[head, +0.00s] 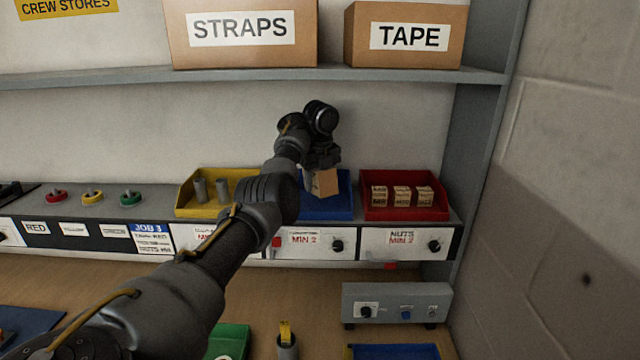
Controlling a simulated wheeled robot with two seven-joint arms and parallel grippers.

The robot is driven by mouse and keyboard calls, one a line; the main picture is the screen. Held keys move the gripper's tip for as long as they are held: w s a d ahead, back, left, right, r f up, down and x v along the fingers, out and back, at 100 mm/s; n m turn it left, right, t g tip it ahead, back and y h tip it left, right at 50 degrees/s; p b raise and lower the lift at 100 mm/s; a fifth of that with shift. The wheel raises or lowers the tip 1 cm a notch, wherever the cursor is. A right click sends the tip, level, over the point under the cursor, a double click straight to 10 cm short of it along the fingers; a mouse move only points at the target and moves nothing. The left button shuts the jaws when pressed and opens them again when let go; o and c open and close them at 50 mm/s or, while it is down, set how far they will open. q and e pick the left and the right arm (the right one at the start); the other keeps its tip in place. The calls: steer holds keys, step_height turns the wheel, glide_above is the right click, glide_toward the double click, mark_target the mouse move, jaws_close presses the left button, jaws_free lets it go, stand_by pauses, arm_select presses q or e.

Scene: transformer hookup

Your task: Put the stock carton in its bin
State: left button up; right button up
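The stock carton (323,184), a small brown box, is at the blue bin (335,212) on the shelf, inside its outline and slightly tilted. I cannot tell if it touches the bin floor. My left gripper (321,164) is directly above the carton, pointing down, and appears closed on its top; the fingertips are mostly hidden. My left arm crosses the view from the lower left and covers the left part of the blue bin. My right gripper is not in view.
A yellow bin (190,207) with grey cylinders is left of the blue bin. A red bin (400,213) with three small cartons is on the right. Boxes marked STRAPS (240,50) and TAPE (405,52) stand on the upper shelf (330,74). A wall (570,150) bounds the right.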

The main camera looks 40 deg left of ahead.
arm_select(q)
steer(key=shift+w+d+f, duration=0.1)
steer(key=shift+d+f, duration=0.05)
steer(key=shift+f, duration=0.9)
steer(key=o, duration=1.4)
steer(key=shift+s+r, duration=0.1)
steer(key=shift+s, duration=0.1)
steer(key=shift+d, duration=0.1)
steer(key=shift+w, duration=0.1)
